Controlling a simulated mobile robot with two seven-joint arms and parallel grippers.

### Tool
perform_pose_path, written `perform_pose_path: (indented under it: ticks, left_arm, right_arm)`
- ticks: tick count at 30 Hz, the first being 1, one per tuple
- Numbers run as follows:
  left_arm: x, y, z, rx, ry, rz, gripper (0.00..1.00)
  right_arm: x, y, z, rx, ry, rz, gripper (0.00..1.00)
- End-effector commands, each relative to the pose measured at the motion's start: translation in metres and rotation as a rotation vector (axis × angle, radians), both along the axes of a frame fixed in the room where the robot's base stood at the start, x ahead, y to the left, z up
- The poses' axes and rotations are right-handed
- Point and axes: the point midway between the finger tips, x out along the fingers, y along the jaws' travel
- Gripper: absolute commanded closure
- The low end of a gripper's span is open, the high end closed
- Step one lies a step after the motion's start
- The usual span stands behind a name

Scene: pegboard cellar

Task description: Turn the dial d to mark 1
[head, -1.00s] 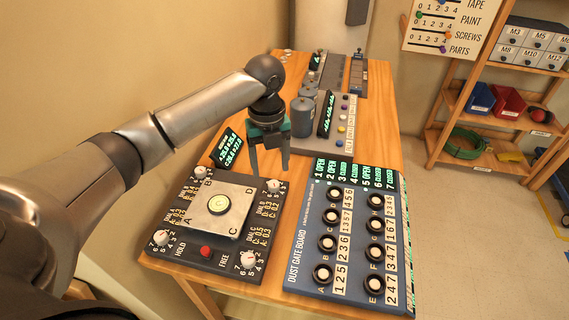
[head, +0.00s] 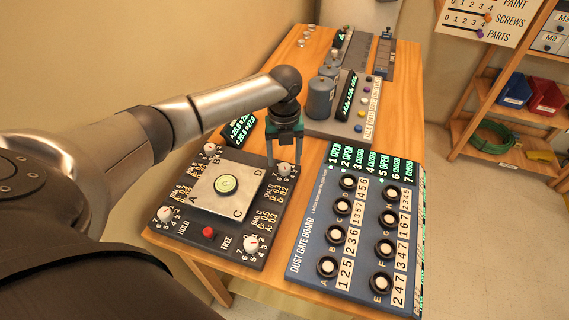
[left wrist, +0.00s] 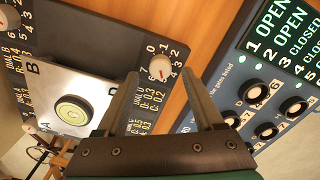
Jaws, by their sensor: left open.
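The dial panel (head: 163,228) is a dark board with a raised plate (head: 192,194) lettered A, B, C and D at its corners. Dial d (head: 285,168) is the small white knob beside corner D. In the left wrist view the white knob (left wrist: 159,67) has a red pointer line and numbers around it; I cannot read its setting surely. My left gripper (head: 285,161) is open above dial d. In the left wrist view its fingertips (left wrist: 159,76) lie on either side of the knob, and I cannot tell whether they touch it.
The panel also has other white knobs (head: 165,214), a red button (head: 209,232) and a green round level (head: 227,184). The dust gate board (head: 312,234) stands close on the right. Grey canisters (head: 320,97) and a small display (head: 238,125) stand behind.

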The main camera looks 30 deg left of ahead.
Motion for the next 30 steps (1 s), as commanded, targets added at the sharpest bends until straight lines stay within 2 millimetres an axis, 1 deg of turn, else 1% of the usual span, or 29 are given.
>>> perform_pose_path:
  ticks: [1, 6, 16, 17, 30]
  left_arm:
    - [-0.001, 0.0, -0.009, 0.0, 0.003, 0.001, 0.31]
    - [0.0, 0.0, -0.023, 0.0, 0.001, 0.0, 0.31]
    - [0.0, 0.0, -0.026, 0.001, -0.001, 0.0, 0.31]
    - [0.0, 0.0, -0.026, 0.0, 0.0, 0.0, 0.33]
    - [0.0, 0.0, -0.026, 0.0, 0.0, 0.0, 0.83]
  right_arm:
    - [0.002, 0.0, -0.002, 0.001, -0.004, 0.0, 0.5]
    - [0.003, 0.0, -0.004, 0.001, -0.005, 0.0, 0.5]
    - [0.002, 0.0, -0.004, 0.0, -0.004, -0.001, 0.5]
    - [0.002, 0.0, -0.004, 0.0, -0.004, -0.001, 0.5]
    - [-0.001, -0.001, -0.004, -0.001, 0.002, -0.001, 0.5]
